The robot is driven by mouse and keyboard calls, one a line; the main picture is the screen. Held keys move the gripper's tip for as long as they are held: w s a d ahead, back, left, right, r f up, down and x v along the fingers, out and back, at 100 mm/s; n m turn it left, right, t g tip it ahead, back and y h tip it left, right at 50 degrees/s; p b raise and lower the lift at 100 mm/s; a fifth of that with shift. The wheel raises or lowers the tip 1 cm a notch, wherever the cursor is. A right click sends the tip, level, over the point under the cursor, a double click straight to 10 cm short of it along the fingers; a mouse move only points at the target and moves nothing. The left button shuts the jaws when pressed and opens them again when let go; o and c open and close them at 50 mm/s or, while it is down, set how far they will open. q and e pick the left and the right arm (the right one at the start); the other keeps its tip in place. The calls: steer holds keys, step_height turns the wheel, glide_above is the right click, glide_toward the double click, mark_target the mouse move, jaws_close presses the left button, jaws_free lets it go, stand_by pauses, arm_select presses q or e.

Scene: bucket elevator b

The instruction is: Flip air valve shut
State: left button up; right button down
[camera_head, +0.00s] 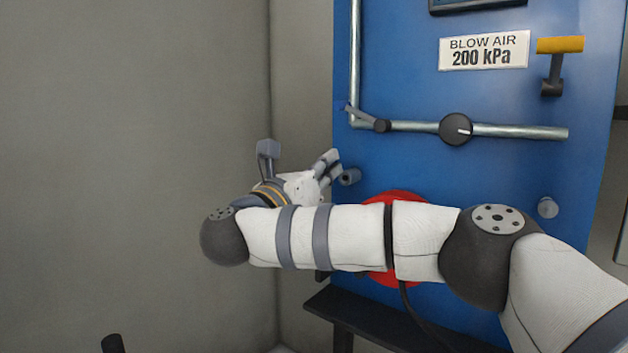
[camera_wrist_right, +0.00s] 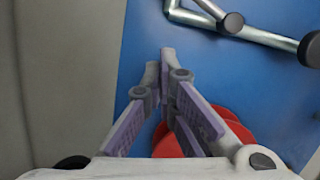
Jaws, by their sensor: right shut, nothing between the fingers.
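The air pipe (camera_head: 415,127) runs down the blue panel, bends, and goes right. A small lever (camera_head: 364,116) on a dark round hub (camera_head: 382,126) sits just right of the bend and points up and left, across the pipe. The lever (camera_wrist_right: 209,8) and hub (camera_wrist_right: 233,22) also show at the top of the right wrist view. My right gripper (camera_head: 331,160) is below and left of the lever, apart from it. Its fingers (camera_wrist_right: 161,58) are together and empty. My left gripper is out of view.
A dark round knob (camera_head: 456,129) sits on the pipe, below the "BLOW AIR 200 kPa" label (camera_head: 484,51). A yellow-topped handle (camera_head: 560,45) is at upper right. A red round part (camera_head: 383,279) is behind my right arm. A grey wall (camera_head: 130,110) stands left.

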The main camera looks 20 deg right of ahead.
mark_target(349, 124)
steer(key=shift+w+d+r, duration=0.5)
steer(key=shift+w+r, duration=0.05)
steer(key=shift+r, duration=0.45)
steer(key=shift+w+d+r, duration=0.5)
steer(key=shift+w+r, duration=0.1)
steer(key=shift+r, duration=0.35)
steer(key=shift+w+d+r, duration=0.5)
steer(key=shift+w+r, duration=0.05)
steer(key=shift+r, duration=0.45)
steer(key=shift+d, duration=0.1)
